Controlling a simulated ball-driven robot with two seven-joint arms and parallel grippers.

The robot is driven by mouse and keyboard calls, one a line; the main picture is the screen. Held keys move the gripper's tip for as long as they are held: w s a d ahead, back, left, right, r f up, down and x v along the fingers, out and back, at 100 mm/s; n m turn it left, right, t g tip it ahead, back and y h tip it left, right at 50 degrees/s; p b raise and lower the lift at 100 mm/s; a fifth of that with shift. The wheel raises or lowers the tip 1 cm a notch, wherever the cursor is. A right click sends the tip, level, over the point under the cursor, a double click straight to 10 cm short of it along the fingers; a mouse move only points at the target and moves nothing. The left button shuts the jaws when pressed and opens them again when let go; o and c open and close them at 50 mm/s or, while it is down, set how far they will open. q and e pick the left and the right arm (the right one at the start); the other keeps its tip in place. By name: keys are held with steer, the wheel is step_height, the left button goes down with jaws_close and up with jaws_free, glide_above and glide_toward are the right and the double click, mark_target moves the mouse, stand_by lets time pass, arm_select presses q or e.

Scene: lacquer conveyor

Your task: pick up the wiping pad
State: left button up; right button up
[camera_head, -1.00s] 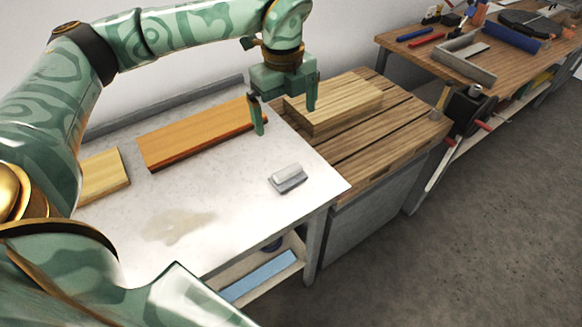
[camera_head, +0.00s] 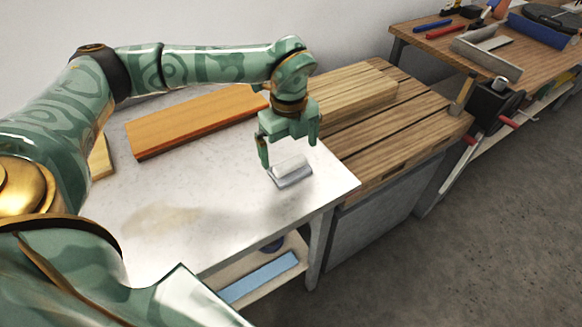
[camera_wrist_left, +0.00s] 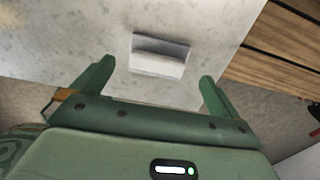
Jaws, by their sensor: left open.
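The wiping pad (camera_head: 289,171) is a small pale block with a white top and grey base. It lies on the white-topped table (camera_head: 225,232) near its right end. My left gripper (camera_head: 289,156) is open and empty, just above and behind the pad in the head view. In the left wrist view the pad (camera_wrist_left: 159,56) lies beyond the fingertips, roughly centred between the open fingers of the gripper (camera_wrist_left: 157,75). The fingers do not touch it there. My right gripper is not in view.
An orange-brown board (camera_head: 195,122) lies at the table's back, and a pale board (camera_head: 101,158) at its left. A wooden bench (camera_head: 400,135) with a thick wood block (camera_head: 358,98) adjoins on the right. A beige stain (camera_head: 160,221) marks the tabletop; the front middle is clear.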

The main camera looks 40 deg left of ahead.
mark_target(290, 162)
arm_select(q)
steer(key=f+b, duration=0.1)
steer(key=f, duration=0.1)
steer(key=f+b, duration=0.1)
steer(key=f, duration=0.2)
steer(key=shift+s+d, duration=0.15)
steer(key=shift+s, duration=0.05)
steer(key=shift+f, duration=0.2)
steer(key=shift+r, duration=0.1)
steer(key=c, duration=0.9)
steer(key=shift+r, duration=0.15)
